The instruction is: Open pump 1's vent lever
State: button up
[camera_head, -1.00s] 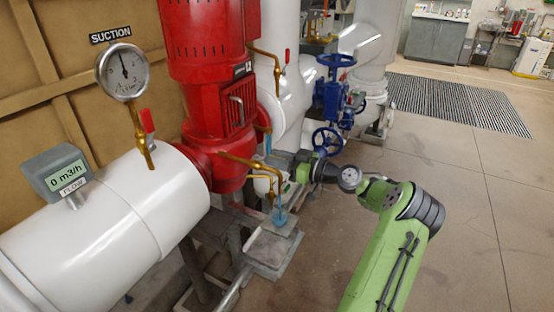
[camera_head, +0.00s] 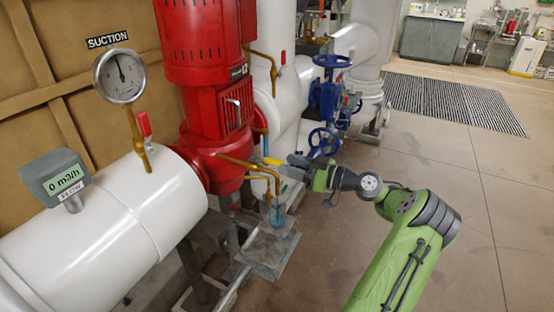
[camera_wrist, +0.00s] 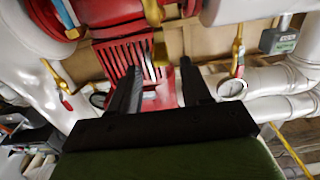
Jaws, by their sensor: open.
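The red pump (camera_head: 212,100) stands left of centre in the head view. Brass vent pipes (camera_head: 235,160) come out of its lower right side and bend down over a tray. A small yellow lever (camera_head: 272,161) shows at these pipes, just left of my gripper (camera_head: 292,163). My gripper is open, with its fingers pointing left toward the lever; I cannot tell whether they touch. In the wrist view, my gripper (camera_wrist: 160,75) has its two black fingers apart, with the red pump beyond. A yellow-brass part (camera_wrist: 155,15) shows above the gap between them.
Red-handled valves stand on the white suction pipe (camera_head: 150,205) and behind the pump (camera_head: 282,60). A suction gauge (camera_head: 119,75) and a flow meter (camera_head: 58,178) are at left. Blue handwheels (camera_head: 324,142) are close behind my gripper. The floor (camera_head: 420,170) at right is clear.

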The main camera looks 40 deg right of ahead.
jog(key=p+v, duration=0.1)
jog(key=v, duration=0.9)
jog(key=shift+p, duration=0.3)
jog(key=shift+r, duration=0.1)
